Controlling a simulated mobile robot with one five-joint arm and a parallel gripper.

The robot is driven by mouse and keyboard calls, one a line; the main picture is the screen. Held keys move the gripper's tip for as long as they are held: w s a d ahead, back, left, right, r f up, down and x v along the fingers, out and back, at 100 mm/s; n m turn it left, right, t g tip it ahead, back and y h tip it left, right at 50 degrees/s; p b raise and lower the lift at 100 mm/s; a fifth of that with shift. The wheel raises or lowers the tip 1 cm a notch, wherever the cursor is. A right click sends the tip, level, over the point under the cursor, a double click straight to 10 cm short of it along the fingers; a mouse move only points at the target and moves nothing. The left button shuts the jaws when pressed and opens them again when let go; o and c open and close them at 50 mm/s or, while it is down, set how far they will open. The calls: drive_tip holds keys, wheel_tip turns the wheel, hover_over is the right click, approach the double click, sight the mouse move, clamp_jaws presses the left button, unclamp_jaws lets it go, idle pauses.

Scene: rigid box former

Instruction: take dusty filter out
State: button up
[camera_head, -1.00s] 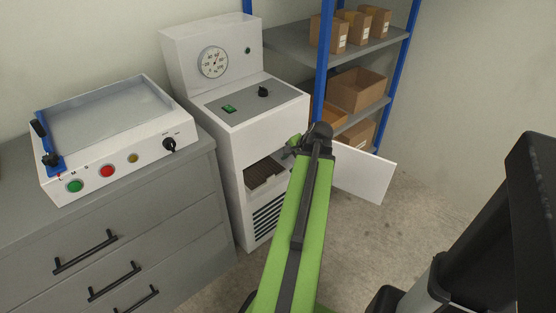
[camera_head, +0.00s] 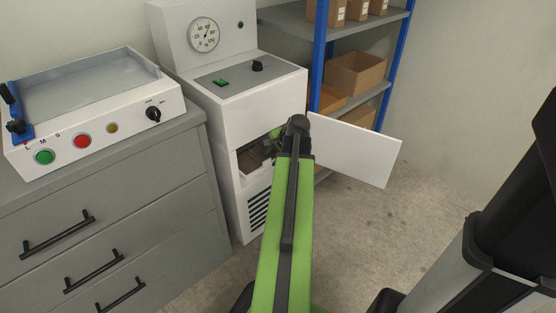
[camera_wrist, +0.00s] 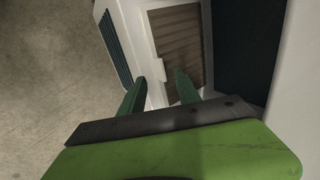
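The dusty filter (camera_wrist: 180,42) is a brown pleated panel in a pale frame, set in the open bay of the white machine (camera_head: 250,112). A small pale tab (camera_wrist: 158,70) sticks out at its near left edge. In the head view the filter (camera_head: 252,160) shows in the opening, partly hidden by my arm. My gripper (camera_wrist: 157,82) is open, with its two green fingers apart and the tab between or just beyond their tips. I cannot tell whether the fingers touch it. In the head view my gripper (camera_head: 277,138) is at the bay, largely hidden by my wrist.
The machine's white door (camera_head: 352,150) stands open to the right of my arm. A grey drawer cabinet (camera_head: 110,215) carrying a box-shaped device (camera_head: 95,110) stands on the left. A blue shelf rack with cartons (camera_head: 355,75) is behind. The floor (camera_head: 370,230) in front is clear.

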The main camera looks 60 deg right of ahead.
sight(267, 162)
drive_tip(key=b+x, duration=0.2)
drive_tip(key=x, duration=0.2)
drive_tip(key=shift+f, duration=0.1)
drive_tip(key=shift+c, duration=0.3)
clamp_jaws()
idle(1.0)
